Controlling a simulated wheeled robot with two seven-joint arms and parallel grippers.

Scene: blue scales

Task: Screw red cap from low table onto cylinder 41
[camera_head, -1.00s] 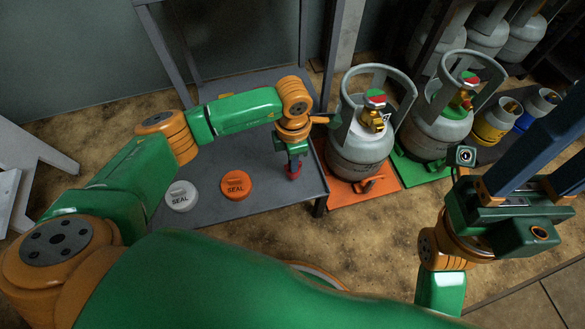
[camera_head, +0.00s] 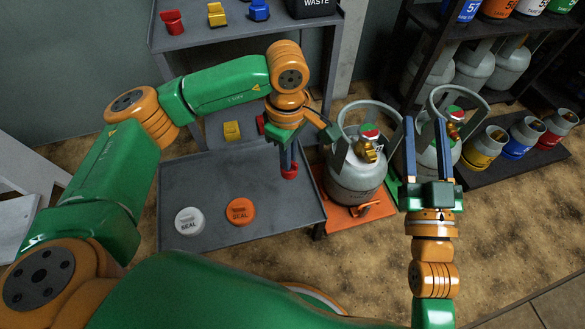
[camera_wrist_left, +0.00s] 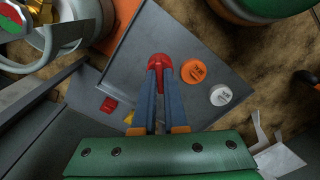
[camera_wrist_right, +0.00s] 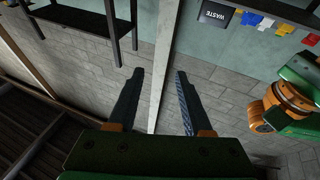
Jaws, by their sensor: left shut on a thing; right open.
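My left gripper (camera_head: 288,167) is shut on the red cap (camera_head: 289,173), fingers pointing down, over the right part of the low grey table (camera_head: 200,180). In the left wrist view the red cap (camera_wrist_left: 160,62) sits at the fingertips. A grey cylinder (camera_head: 357,178) with a collar handle and brass valve stands on an orange base right of the table. A second grey cylinder (camera_head: 447,150) on a green base is partly hidden by my right gripper. I cannot read number 41 on either. My right gripper (camera_head: 425,122) is open and empty, in front of the second cylinder.
White (camera_head: 188,221) and orange (camera_head: 240,212) seal caps lie on the low table. A shelf with coloured parts and a black waste bin (camera_head: 312,8) stands behind. Small yellow, blue and red cylinders (camera_head: 520,137) stand at right. Bare floor lies in front.

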